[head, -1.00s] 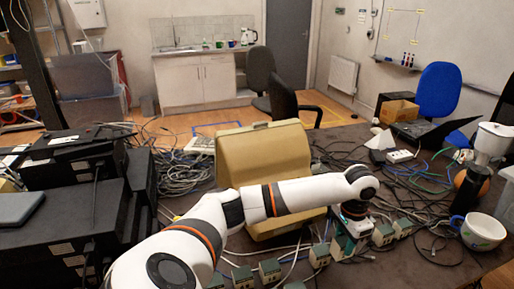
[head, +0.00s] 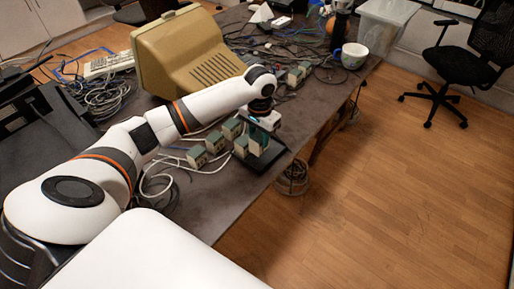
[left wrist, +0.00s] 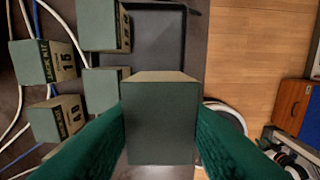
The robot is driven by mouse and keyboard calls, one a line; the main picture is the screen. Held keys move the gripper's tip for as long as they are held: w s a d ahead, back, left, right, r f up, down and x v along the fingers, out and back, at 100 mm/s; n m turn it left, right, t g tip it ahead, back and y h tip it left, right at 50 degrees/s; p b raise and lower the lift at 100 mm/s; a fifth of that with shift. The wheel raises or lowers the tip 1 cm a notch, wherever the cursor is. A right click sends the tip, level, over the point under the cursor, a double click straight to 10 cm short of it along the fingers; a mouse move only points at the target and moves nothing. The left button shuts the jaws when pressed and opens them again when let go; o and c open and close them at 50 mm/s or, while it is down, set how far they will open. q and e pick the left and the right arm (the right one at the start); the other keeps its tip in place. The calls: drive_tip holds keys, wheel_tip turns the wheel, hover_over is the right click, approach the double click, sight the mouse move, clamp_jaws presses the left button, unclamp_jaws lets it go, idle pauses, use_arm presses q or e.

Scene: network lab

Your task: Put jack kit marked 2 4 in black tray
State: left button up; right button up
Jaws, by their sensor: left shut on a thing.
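My left gripper (head: 259,140) is shut on a green-grey jack kit box near the table's front edge. In the left wrist view the held box (left wrist: 158,122) sits between the green fingers (left wrist: 158,135); its marking does not show. The black tray (head: 283,160) lies at the table edge, under or just beside the held box in the head view. In the left wrist view the tray (left wrist: 158,45) is beyond the held box, and its bare floor shows. My right gripper is not in view.
Several similar boxes stand left of the tray, one marked JACK KIT (left wrist: 45,62), another (left wrist: 57,118) below it. White cables (head: 165,170) run among them. A beige monitor (head: 185,55) stands behind. A cup (head: 353,55) is farther right.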

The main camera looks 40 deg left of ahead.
sight(259, 151)
use_arm(q)
wheel_tip(259, 151, down, 3)
drive_tip(key=shift+w+r, duration=0.15)
drive_tip(key=shift+r, duration=0.05)
drive_tip(key=shift+f, duration=1.95)
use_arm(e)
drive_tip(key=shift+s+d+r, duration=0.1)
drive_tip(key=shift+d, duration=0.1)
use_arm(q)
drive_tip(key=o, duration=0.8)
drive_tip(key=shift+f, duration=0.15)
drive_tip(key=shift+c, duration=0.2)
wheel_tip(259, 151, up, 12)
drive_tip(key=shift+r, duration=0.2)
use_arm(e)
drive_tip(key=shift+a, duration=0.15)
